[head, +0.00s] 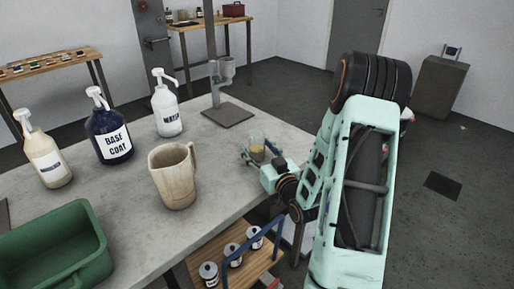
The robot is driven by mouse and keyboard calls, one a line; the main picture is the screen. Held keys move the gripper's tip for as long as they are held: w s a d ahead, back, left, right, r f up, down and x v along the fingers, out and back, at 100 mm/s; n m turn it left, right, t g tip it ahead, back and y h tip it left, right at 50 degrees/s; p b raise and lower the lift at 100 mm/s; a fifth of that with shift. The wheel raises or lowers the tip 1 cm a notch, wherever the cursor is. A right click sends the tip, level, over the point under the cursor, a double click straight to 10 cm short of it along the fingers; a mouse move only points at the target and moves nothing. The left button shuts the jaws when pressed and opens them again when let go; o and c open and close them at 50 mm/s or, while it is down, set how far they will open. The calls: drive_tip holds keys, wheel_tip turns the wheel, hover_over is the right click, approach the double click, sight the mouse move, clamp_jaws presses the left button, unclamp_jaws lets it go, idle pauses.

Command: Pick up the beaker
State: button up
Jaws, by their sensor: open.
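A small clear beaker (257,153) with yellowish contents stands upright on the grey worktable (225,183), near its right edge. My gripper (253,147) reaches in low from the right, with its fingers at the beaker. The fingers look apart, with the beaker at or between them. I cannot tell whether they touch it. Part of the beaker's lower side is hidden by the gripper.
A beige jug (173,180) stands left of the beaker. Several pump bottles, such as the dark blue one (108,135), stand further left. A stand with a cup (226,70) is behind. A green crate (92,245) is front left. Cans (209,273) sit on a lower shelf.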

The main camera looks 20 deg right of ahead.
drive_tip(key=shift+c, duration=0.4)
drive_tip(key=c, duration=1.2)
drive_tip(key=shift+r, duration=0.2)
drive_tip(key=shift+r, duration=0.8)
drive_tip(key=s+r+p, duration=0.6)
drive_tip(key=s+d+r+p, duration=0.1)
drive_tip(key=s+r+p, duration=0.2)
drive_tip(key=s, duration=0.1)
drive_tip(key=shift+s+r+p, duration=0.1)
drive_tip(key=shift+r+p, duration=0.25)
